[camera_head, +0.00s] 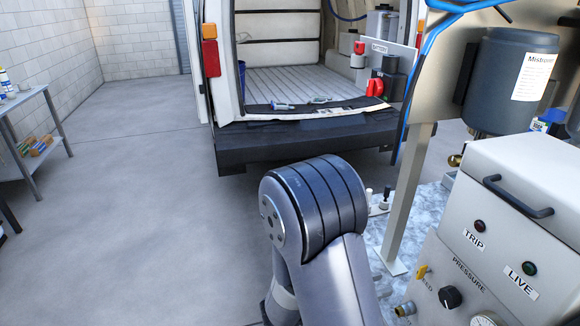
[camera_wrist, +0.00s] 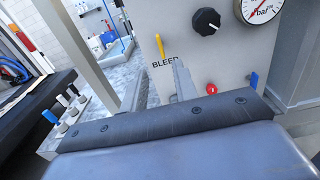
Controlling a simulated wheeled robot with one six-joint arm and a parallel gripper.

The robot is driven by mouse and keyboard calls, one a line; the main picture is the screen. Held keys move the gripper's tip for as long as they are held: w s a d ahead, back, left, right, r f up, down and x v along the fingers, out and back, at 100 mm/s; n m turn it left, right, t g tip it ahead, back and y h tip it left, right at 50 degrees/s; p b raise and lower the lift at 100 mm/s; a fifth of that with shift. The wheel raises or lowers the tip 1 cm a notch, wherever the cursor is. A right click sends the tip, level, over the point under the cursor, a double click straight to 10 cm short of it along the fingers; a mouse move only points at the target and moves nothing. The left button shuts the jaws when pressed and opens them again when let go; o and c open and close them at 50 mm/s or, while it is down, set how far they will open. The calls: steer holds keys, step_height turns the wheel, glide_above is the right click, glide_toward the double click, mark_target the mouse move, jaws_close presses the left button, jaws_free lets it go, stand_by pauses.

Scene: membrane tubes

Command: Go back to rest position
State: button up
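My gripper (camera_wrist: 157,90) shows in the wrist view, its two grey fingers apart with nothing visible between them. It is in front of a pale panel (camera_wrist: 225,55) with a yellow lever (camera_wrist: 160,47) marked BLEED, a black knob (camera_wrist: 206,21) and a gauge (camera_wrist: 260,8). I cannot tell how far the fingertips are from the panel. In the head view my bent arm fills the lower middle, and the gripper is hidden.
The grey pressure unit (camera_head: 530,190) stands close on the right, beside a metal post (camera_head: 412,200). A van (camera_head: 300,150) with an open back is ahead, small items on its sill. A shelf table (camera_head: 30,130) is at left. The floor (camera_head: 130,220) between is clear.

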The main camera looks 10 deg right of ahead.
mark_target(419, 273)
steer(key=shift+d, duration=0.15)
steer(key=d, duration=0.3)
steer(key=d+p, duration=0.1)
steer(key=d, duration=0.2)
steer(key=d+p, duration=0.1)
steer(key=d, duration=0.2)
steer(key=shift+w, duration=0.3)
steer(key=shift+w+d, duration=0.1)
steer(key=shift+d, duration=0.7)
steer(key=shift+a, duration=0.15)
